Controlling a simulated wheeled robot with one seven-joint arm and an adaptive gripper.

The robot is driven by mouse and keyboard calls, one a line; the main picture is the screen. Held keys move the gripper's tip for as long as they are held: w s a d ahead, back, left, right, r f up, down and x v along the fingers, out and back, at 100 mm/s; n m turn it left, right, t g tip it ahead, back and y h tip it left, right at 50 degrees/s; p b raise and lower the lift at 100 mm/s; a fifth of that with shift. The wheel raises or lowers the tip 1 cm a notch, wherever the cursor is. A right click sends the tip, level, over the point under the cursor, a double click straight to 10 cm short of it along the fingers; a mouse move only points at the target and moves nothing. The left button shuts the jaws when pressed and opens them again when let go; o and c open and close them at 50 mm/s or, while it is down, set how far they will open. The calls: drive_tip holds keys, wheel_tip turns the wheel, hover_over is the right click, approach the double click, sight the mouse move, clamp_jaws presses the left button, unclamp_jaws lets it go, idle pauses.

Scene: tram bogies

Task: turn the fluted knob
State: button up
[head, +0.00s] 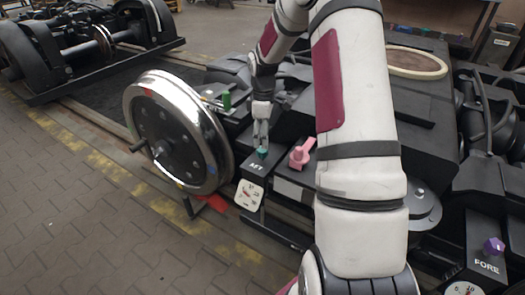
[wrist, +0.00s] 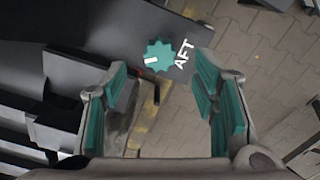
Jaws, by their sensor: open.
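A teal fluted knob (head: 262,152) sits on top of a dark box labelled AFT, with a dial on its front face. In the wrist view the teal knob (wrist: 158,56) shows a scalloped edge and a white pointer mark aimed left. My gripper (head: 261,138) is just above the knob, pointing down. In the wrist view my gripper (wrist: 165,85) is open, its teal-padded fingers well apart. The knob lies above the gap between the fingers in the picture, with nothing held. Contact is not visible.
A pink lever handle (head: 302,153) stands close right of the knob. A purple knob (head: 493,246) sits on a box labelled FORE at the lower right. A large wheel (head: 178,132) stands to the left, with a green-capped part (head: 226,101) nearby. Paved floor (head: 100,200) is clear at lower left.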

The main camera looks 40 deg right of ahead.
sight(262, 152)
wheel_tip(262, 152, down, 5)
drive_tip(key=shift+f+b, duration=0.15)
drive_tip(key=shift+b, duration=0.7)
drive_tip(key=c, duration=1.2)
